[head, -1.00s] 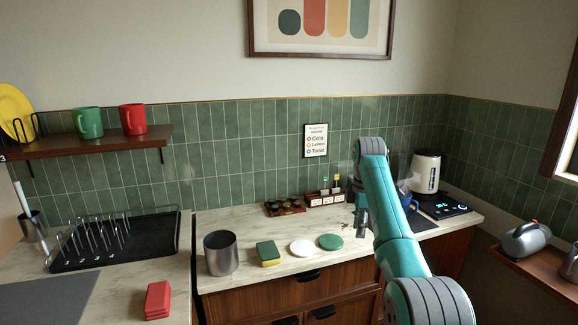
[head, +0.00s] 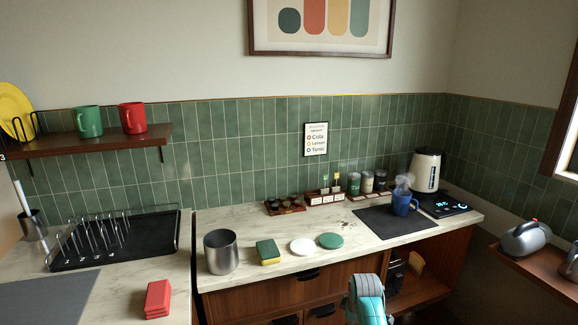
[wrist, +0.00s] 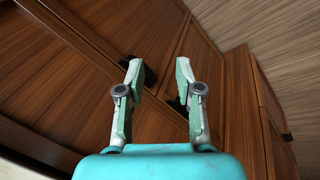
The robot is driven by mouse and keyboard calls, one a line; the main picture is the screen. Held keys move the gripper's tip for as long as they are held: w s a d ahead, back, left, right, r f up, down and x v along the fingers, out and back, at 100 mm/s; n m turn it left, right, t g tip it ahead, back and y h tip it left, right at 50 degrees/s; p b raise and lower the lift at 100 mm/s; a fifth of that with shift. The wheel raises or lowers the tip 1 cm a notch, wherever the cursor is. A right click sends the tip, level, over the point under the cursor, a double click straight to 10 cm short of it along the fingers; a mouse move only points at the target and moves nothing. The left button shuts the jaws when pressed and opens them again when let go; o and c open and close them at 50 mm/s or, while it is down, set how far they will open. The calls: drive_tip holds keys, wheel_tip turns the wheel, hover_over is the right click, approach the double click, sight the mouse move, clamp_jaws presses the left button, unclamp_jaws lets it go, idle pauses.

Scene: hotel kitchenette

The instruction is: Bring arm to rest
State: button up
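My arm is folded low at the bottom of the head view, in front of the wooden cabinet below the counter. Only a teal and grey part of it shows there, and the fingers are hidden in that view. In the wrist view my gripper (wrist: 158,80) is open, its two fingers apart with nothing between them. Beyond the fingers are the wooden cabinet fronts (wrist: 90,80) with dark handles.
An open cabinet shelf (head: 425,290) is beside my arm.

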drive_tip(key=s+f+m+t, duration=0.2)
drive_tip(key=s+f, duration=0.6)
drive_tip(key=s, duration=0.5)
drive_tip(key=s+f+m+t, duration=0.2)
drive_tip(key=s+f+m, duration=0.1)
drive_tip(key=s+f, duration=0.75)
drive_tip(key=s+r+m+t, duration=0.1)
drive_tip(key=s+r, duration=0.2)
drive_tip(key=s, duration=0.6)
drive_tip(key=s+r+m+t, duration=0.2)
drive_tip(key=s, duration=0.8)
drive_tip(key=s+r+m+t, duration=0.2)
drive_tip(key=s+r, duration=0.8)
drive_tip(key=r, duration=0.3)
drive_tip(key=s+a+r+m+t, duration=0.1)
drive_tip(key=s+r+m+t, duration=0.1)
drive_tip(key=s+r, duration=0.9)
wheel_tip(320, 180, up, 2)
drive_tip(key=shift+s+r+m, duration=0.1)
drive_tip(key=shift+s+m, duration=0.05)
drive_tip(key=shift+m, duration=0.35)
